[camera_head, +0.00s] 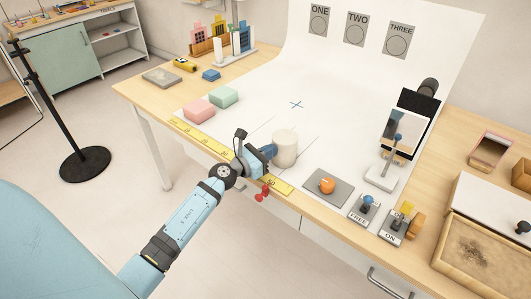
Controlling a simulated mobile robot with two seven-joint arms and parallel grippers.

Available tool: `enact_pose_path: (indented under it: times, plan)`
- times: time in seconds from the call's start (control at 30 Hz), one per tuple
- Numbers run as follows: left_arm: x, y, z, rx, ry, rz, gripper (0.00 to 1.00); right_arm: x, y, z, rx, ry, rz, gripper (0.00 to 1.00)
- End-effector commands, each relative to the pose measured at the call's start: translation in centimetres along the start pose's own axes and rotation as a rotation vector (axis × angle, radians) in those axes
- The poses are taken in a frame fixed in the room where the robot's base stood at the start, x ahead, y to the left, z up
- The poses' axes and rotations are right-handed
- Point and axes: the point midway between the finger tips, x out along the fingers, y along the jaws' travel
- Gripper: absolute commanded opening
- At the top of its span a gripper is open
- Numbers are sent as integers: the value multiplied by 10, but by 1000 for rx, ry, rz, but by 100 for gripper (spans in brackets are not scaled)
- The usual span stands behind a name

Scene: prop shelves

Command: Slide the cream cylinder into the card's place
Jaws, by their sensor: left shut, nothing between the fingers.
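The cream cylinder (285,148) stands upright on the white paper sheet, near the front of the table. My left gripper (269,151) is shut and empty, just left of the cylinder at its near side; I cannot tell whether it touches it. A blue cross (296,105) is marked on the white sheet behind the cylinder. Thin lines run on the sheet on either side of the cylinder. I cannot single out a card for certain; a pale upright panel (404,130) stands at the right before a black board. My right gripper is not in view.
A yellow ruler (207,138) lies along the front edge. Pink (198,112) and green (224,97) blocks sit left. A grey pad (316,191) with an orange ball (327,185) and switch boxes (363,208) stand right. The sheet around the cross is clear.

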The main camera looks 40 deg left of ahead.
Motion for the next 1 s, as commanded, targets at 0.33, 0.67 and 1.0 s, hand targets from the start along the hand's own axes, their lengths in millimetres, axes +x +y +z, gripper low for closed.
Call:
enact_pose_path:
  times: [0.33,0.67,1.0]
  plan:
    - [93,1,1,2,-2,0,0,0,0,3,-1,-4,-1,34]
    - [124,1,1,1,0,1,0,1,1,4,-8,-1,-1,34]
    - [124,1,1,1,-1,1,0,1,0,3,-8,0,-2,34]
